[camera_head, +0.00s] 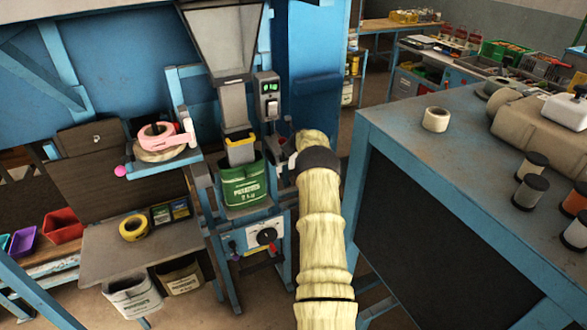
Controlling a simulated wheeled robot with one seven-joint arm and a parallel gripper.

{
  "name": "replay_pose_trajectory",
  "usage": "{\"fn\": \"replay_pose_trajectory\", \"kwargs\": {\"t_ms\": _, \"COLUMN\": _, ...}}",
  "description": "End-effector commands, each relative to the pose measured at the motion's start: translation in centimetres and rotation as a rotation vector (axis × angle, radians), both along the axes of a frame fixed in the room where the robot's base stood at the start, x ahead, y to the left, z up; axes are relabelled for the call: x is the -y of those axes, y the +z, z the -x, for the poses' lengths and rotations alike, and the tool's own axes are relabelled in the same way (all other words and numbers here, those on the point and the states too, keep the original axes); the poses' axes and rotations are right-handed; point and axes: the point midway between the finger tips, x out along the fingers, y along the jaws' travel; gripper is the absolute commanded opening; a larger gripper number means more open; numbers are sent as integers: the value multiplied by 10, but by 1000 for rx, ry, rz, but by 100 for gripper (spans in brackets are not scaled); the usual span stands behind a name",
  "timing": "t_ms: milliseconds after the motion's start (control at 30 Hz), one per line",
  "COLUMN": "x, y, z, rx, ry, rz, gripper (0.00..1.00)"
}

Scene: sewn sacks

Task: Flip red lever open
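A blue bagging machine stands in the middle, with a hopper (222,40) above a spout (238,135). A green potato sack (244,186) hangs open under the spout. Below it is a control box (262,236) with a round dial. A small red part (273,250) on the box's right side may be the red lever; its position is too small to tell. My pale, sleeved arm reaches up from the bottom centre. My gripper (286,150) is at its far end, right of the spout and above the control box. Its fingers are mostly hidden, so their opening does not show.
A blue-edged bench (400,150) with spools and a tape roll (435,119) stands close on the right. A grey display unit (268,98) rises behind my gripper. At left are a pink tape roll (155,135), a low table (100,245) and coloured bins.

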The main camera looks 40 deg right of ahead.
Motion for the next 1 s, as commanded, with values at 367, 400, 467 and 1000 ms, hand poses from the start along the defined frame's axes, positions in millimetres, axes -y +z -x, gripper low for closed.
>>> {"fn": "replay_pose_trajectory", "kwargs": {"t_ms": 367, "x": -11, "y": 17, "z": -15, "rx": 28, "ry": 12, "rz": 4, "gripper": 0}}
{"fn": "replay_pose_trajectory", "kwargs": {"t_ms": 400, "x": -11, "y": 17, "z": -15, "rx": 29, "ry": 12, "rz": 4, "gripper": 0}}
{"fn": "replay_pose_trajectory", "kwargs": {"t_ms": 467, "x": -12, "y": 17, "z": -15, "rx": 29, "ry": 12, "rz": 4, "gripper": 0}}
{"fn": "replay_pose_trajectory", "kwargs": {"t_ms": 1000, "x": -9, "y": 10, "z": -7, "rx": 29, "ry": 9, "rz": 1, "gripper": 0}}
